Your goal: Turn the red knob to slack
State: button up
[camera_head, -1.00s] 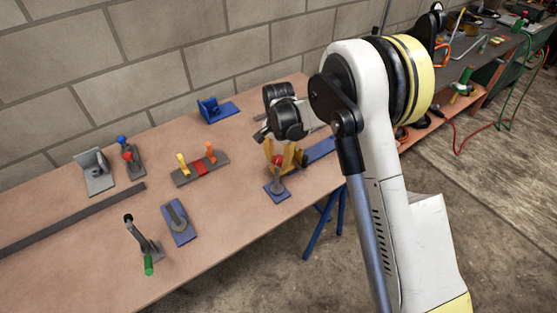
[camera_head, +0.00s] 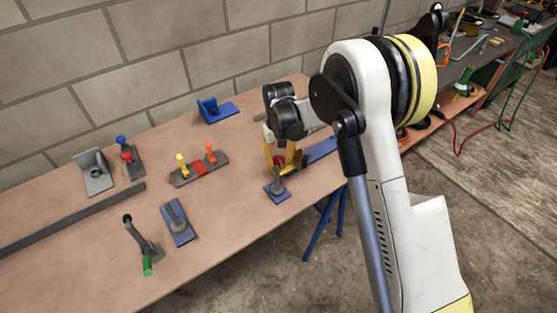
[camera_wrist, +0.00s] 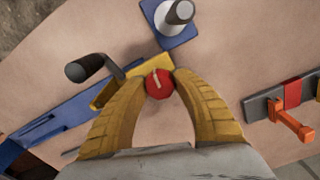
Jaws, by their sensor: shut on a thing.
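The red knob (camera_wrist: 160,88) is round and carries a pale line on its face. In the wrist view the yellow, curved fingers of my gripper (camera_wrist: 161,79) are closed around it, one on each side. In the head view my gripper (camera_head: 282,158) points down at the right part of the bench. Only a little of the red knob shows there, between the fingers. The angle of the pale line is visible, but no slack mark can be seen.
A blue plate with a grey post (camera_wrist: 180,14) stands close beyond the fingertips. A black-handled crank (camera_wrist: 85,68) and a long blue base (camera_wrist: 60,118) lie left of them. A fixture with an orange lever (camera_wrist: 290,120) is on the right.

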aim_at(278, 159)
jog(key=shift+n, duration=0.7)
jog(key=o, duration=1.2)
notch_tip(278, 159, up, 12)
jog(key=shift+r, duration=0.1)
